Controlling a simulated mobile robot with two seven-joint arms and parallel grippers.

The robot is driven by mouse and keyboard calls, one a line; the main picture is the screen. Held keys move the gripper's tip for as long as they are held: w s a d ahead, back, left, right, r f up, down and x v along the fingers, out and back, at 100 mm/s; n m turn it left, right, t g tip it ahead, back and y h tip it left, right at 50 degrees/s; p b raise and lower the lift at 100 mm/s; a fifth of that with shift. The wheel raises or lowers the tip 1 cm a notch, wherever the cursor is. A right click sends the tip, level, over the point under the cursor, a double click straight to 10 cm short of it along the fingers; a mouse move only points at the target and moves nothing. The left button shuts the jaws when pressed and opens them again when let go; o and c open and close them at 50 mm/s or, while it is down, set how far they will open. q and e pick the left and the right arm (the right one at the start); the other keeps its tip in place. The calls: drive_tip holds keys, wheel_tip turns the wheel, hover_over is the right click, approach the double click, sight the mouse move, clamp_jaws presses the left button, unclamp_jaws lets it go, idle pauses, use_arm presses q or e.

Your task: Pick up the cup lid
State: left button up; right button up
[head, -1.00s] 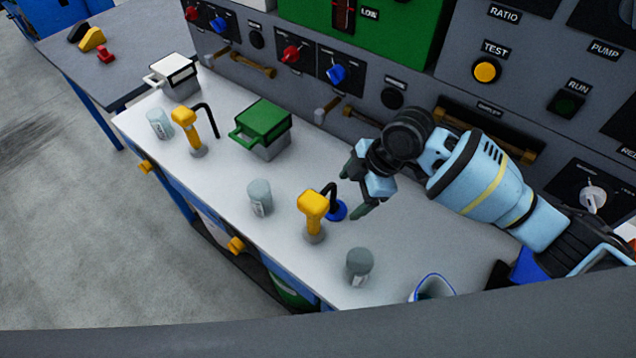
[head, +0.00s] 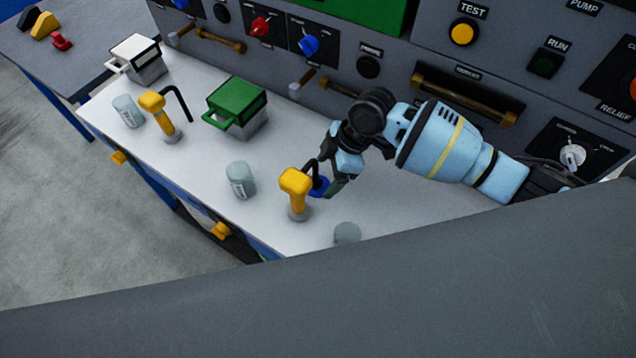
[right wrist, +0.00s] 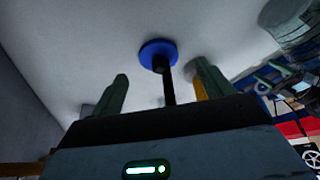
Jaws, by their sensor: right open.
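A round blue disc with a dark centre, which looks like the cup lid (head: 322,187), lies on the white bench top just right of a yellow dispenser (head: 296,193). It also shows in the right wrist view (right wrist: 158,52), beyond the fingertips and roughly between them. A thin black rod crosses in front of it there. My right gripper (head: 324,178) is open and empty, its fingers beside the disc; the gap between them is hard to judge in the head view. The open fingers show clearly in the right wrist view (right wrist: 162,72). My left gripper is not in view.
The black curved spout of the yellow dispenser stands close to the fingers. Grey canisters (head: 241,180) (head: 347,233) stand nearby. A green-lidded box (head: 236,103) and a second dispenser (head: 160,115) stand farther left. The control panel (head: 390,30) rises behind the bench.

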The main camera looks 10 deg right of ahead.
sight(322, 179)
drive_tip(key=x, duration=0.3)
drive_tip(key=shift+f, duration=0.25)
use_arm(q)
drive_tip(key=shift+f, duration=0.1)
use_arm(e)
drive_tip(key=c, duration=1.1)
drive_tip(key=shift+o, duration=0.2)
drive_tip(key=shift+w, duration=0.1)
drive_tip(key=shift+r, duration=0.15)
wheel_tip(322, 179, up, 9)
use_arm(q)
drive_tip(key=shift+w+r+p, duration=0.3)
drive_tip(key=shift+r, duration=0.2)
use_arm(e)
drive_tip(key=shift+r, duration=0.4)
